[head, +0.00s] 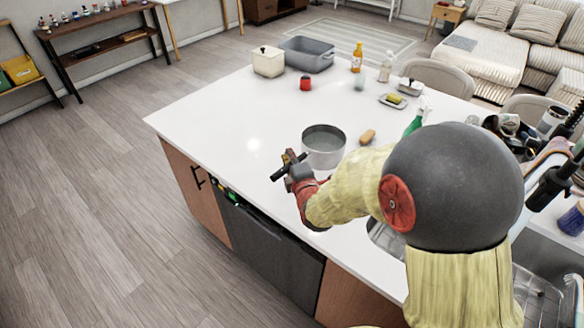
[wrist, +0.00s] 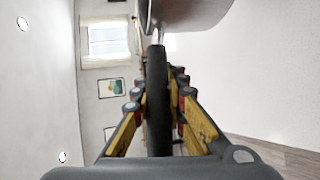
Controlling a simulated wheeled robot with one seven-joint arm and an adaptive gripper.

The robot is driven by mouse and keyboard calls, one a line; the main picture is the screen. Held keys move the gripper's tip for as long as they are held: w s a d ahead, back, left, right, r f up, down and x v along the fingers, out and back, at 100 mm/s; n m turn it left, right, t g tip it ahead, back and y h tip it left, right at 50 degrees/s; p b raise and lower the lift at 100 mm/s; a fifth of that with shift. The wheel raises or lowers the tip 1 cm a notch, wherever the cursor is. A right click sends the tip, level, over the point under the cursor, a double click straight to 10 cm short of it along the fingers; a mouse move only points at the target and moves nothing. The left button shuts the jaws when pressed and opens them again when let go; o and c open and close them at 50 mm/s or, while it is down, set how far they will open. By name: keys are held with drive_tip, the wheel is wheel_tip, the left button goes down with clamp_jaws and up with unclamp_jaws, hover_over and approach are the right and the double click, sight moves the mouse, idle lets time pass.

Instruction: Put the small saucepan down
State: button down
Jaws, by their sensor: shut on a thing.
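The small saucepan (head: 324,147) is a grey round pan, upright, near the front edge of the white island counter (head: 225,115). My gripper (head: 294,170) is shut on its dark handle (head: 279,174), which points to the lower left, towards the counter edge. In the wrist view the black handle (wrist: 158,105) runs between the two fingers of my gripper (wrist: 157,92), and part of the pan (wrist: 190,14) shows at the top. I cannot tell whether the pan's base touches the counter or is slightly above it. My arm hides the counter to the right.
A brown oval item (head: 367,136) lies just right of the pan. A green spray bottle (head: 415,122), a sponge dish (head: 393,101), a red cup (head: 305,83), a white pot (head: 268,61) and a grey basin (head: 306,54) stand farther back. The counter's left part is clear.

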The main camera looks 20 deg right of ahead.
drive_tip(key=shift+w+d+f+b, duration=0.4)
drive_tip(key=shift+w+f, duration=0.45)
drive_tip(key=shift+f, duration=0.65)
drive_tip(key=shift+w+d+f+b, duration=0.2)
drive_tip(key=shift+w+f+b, duration=0.45)
drive_tip(key=shift+f, duration=0.8)
drive_tip(key=shift+w+d+f+b, duration=0.3)
drive_tip(key=shift+w+f, duration=0.7)
drive_tip(key=shift+f, duration=0.65)
drive_tip(key=c, duration=1.8)
unclamp_jaws()
drive_tip(key=shift+f, duration=0.1)
